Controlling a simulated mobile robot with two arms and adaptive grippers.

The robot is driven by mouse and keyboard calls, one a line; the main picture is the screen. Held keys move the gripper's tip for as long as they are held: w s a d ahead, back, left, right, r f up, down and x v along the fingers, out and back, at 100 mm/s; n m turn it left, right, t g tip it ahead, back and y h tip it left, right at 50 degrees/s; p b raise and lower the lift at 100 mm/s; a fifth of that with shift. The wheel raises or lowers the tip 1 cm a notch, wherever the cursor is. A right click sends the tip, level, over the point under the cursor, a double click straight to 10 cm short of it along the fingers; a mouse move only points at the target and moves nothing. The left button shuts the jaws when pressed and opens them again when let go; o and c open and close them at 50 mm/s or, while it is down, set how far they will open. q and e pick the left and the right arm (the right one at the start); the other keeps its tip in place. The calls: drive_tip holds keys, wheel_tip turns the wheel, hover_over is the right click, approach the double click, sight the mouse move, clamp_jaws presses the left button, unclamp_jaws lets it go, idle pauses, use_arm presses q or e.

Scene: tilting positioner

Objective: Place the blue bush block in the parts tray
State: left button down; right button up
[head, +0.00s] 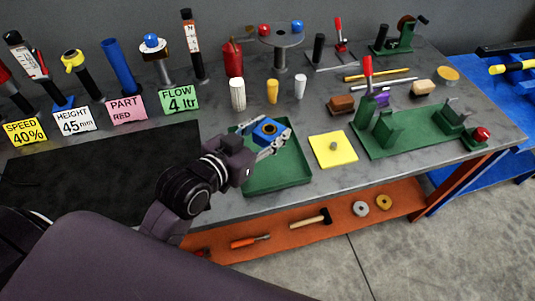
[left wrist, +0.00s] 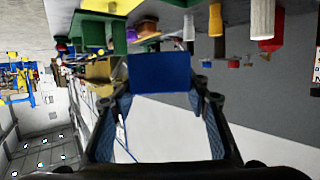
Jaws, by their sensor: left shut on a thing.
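The blue bush block (head: 267,130) is a small blue cube with a round, brownish bore in its top. My left gripper (head: 268,138) is shut on it, with a finger on either side. In the left wrist view the block (left wrist: 160,72) shows as a plain blue face between the two fingertips. The green parts tray (head: 278,180) is a shallow square tray below the gripper. The block shows over the tray's back part; its exact height above the floor of the tray is hard to tell. The tray looks empty where I see it. My right gripper is not in view.
A yellow plate (head: 333,149) lies right of the tray, and a green fixture (head: 405,135) stands beyond it. White and yellow cylinders (head: 272,91) stand behind the tray. Sign cards, such as the green FLOW card (head: 179,99), line the back left. A black mat (head: 100,180) lies left.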

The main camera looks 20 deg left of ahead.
use_arm(q)
wheel_tip(320, 180, up, 5)
drive_tip(key=n+y, duration=0.1)
drive_tip(key=y, duration=0.1)
hover_over(273, 172)
drive_tip(key=shift+w+r+t, duration=0.1)
drive_tip(key=shift+t, duration=0.2)
wheel_tip(273, 172, down, 15)
drive_tip(key=shift+f, duration=0.1)
drive_tip(key=shift+f+b, duration=0.3)
drive_tip(key=shift+f, duration=1.95)
drive_tip(key=c, duration=1.5)
unclamp_jaws()
drive_tip(key=shift+f, duration=0.25)
drive_tip(key=o, duration=0.4)
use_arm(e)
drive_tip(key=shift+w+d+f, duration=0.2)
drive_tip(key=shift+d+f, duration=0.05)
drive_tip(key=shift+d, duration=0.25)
